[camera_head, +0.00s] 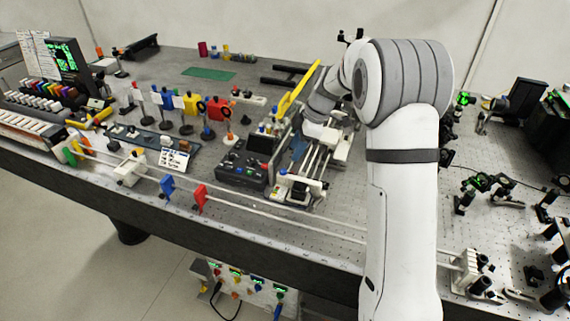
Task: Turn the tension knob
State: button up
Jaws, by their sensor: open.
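No knob is clearly marked as the tension knob, and I cannot tell which one it is. A white block with black knobs (480,284) stands at the front right, where a pale line (270,217) running along the bench ends. A white railed stage (312,165) with small knobs at its front end stands mid-bench. My arm bends over from the right, and my gripper (318,130) is low over the rear of this stage. It is small and partly hidden by its own links. Its jaws are open, and I see nothing held. I cannot tell whether it touches the stage.
A dark control box (243,172) stands left of the stage. A yellow bar (296,89) slants up beside my wrist. Blue (167,187) and red (200,197) flags stand along the front line. Coloured mounts crowd the left. Dark optics (483,185) stand at right.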

aim_at(284, 170)
jog(key=p+x, duration=0.2)
jog(key=x, duration=0.5)
jog(key=shift+a+f, duration=0.2)
jog(key=shift+f, duration=0.1)
jog(key=shift+c, duration=0.3)
jog(key=shift+r, duration=0.1)
grip_shut()
